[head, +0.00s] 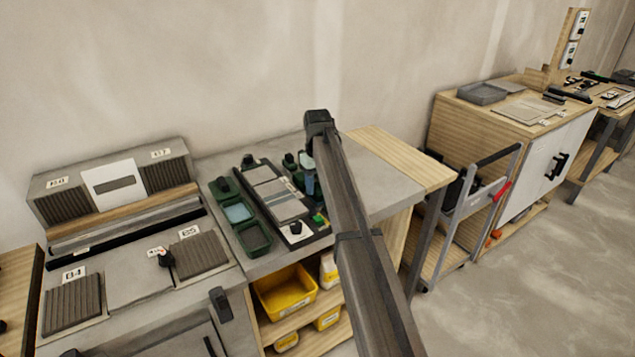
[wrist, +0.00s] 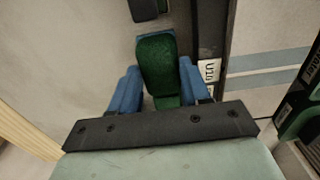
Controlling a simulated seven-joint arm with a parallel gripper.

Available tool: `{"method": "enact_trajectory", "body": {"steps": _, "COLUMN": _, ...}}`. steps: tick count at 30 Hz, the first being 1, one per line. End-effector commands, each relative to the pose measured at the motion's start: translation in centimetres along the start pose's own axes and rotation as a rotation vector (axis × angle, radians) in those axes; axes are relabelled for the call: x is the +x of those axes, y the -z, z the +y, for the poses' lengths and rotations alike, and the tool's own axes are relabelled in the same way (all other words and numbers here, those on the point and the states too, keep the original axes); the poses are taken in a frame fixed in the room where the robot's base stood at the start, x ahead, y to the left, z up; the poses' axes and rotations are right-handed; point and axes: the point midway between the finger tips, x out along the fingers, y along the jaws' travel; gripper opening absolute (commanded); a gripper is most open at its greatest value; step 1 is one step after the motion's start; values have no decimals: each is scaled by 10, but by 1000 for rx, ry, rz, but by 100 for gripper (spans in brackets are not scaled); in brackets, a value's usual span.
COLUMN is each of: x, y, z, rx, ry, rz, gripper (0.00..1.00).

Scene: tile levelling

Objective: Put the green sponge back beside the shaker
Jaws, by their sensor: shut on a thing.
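In the wrist view the green sponge (wrist: 158,60) is a dark green block with a bluish far edge. My gripper (wrist: 158,78) has its two blue fingers on either side of the sponge and is shut on it. A grey surface shows around the sponge; I cannot tell whether the sponge touches it. A dark object (wrist: 149,9) lies just beyond the sponge, cut off by the top edge; I cannot tell whether it is the shaker. In the head view my arm hides part of the worktop, and I cannot pick out the shaker for certain.
A black tray (wrist: 222,55) with a white label lies right of the sponge. In the head view the grey bench holds a green tray (head: 254,239) and several dark-topped items. A yellow bin (head: 286,292) sits on the shelf below. A trolley (head: 470,222) stands to the right.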

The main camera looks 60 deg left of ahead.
Motion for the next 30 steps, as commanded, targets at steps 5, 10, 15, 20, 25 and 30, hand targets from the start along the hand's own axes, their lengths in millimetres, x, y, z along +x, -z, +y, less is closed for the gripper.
{"method": "enact_trajectory", "body": {"steps": 5, "x": 4, "y": 0, "z": 0, "rx": 0, "ry": 0, "rz": 0, "gripper": 18}}
{"method": "enact_trajectory", "body": {"steps": 10, "x": 7, "y": 0, "z": 0, "rx": 0, "ry": 0, "rz": -1, "gripper": 18}}
{"method": "enact_trajectory", "body": {"steps": 15, "x": 9, "y": 0, "z": 0, "rx": 0, "ry": 0, "rz": 0, "gripper": 18}}
{"method": "enact_trajectory", "body": {"steps": 20, "x": 9, "y": 0, "z": 0, "rx": 0, "ry": 0, "rz": 0, "gripper": 18}}
{"method": "enact_trajectory", "body": {"steps": 25, "x": 9, "y": 0, "z": 0, "rx": 0, "ry": 0, "rz": 0, "gripper": 18}}
{"method": "enact_trajectory", "body": {"steps": 30, "x": 9, "y": 0, "z": 0, "rx": 0, "ry": 0, "rz": 0, "gripper": 62}}
